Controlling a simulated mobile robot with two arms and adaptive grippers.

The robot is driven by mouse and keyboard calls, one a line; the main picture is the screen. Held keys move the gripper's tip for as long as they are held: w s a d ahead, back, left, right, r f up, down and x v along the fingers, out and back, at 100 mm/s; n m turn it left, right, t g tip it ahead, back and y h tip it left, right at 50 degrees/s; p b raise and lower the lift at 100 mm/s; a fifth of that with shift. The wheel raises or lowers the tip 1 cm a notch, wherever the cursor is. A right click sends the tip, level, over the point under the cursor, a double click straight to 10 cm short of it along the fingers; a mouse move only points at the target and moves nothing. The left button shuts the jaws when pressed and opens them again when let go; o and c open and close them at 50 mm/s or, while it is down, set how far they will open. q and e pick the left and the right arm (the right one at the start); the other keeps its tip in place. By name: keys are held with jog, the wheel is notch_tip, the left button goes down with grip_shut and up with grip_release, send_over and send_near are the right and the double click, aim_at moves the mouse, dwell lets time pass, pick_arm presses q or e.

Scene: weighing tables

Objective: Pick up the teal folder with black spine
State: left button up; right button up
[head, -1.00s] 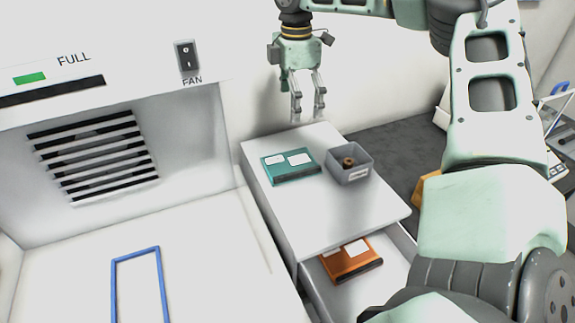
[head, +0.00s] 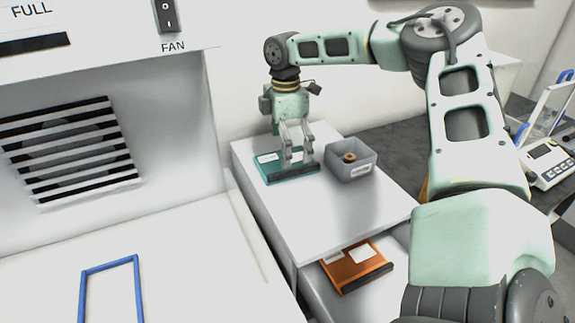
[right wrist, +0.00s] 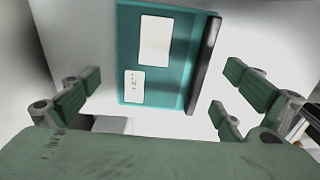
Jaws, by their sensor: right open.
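The teal folder with black spine (head: 288,171) lies flat on top of the white cabinet, with white labels on its cover. In the right wrist view the folder (right wrist: 181,55) shows between the finger pairs, its black spine to the right. My right gripper (head: 298,158) is open and empty, just above the folder, its fingers pointing down and hiding part of the cover. In the right wrist view my right gripper (right wrist: 160,92) has its fingers spread to either side of the folder, apart from it. My left gripper is not in view.
A grey bin (head: 351,166) holding a brown round item stands close to the right of the folder. Below, an orange folder (head: 356,267) lies in an open drawer. A fume hood is at left, and a balance (head: 548,162) stands at far right.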

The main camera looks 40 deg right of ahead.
jog(key=shift+f, duration=1.5)
jog(key=shift+c, duration=0.5)
jog(key=c, duration=0.9)
jog(key=shift+s+a, duration=0.1)
jog(key=shift+s, duration=0.3)
jog(key=c, duration=1.5)
grip_shut()
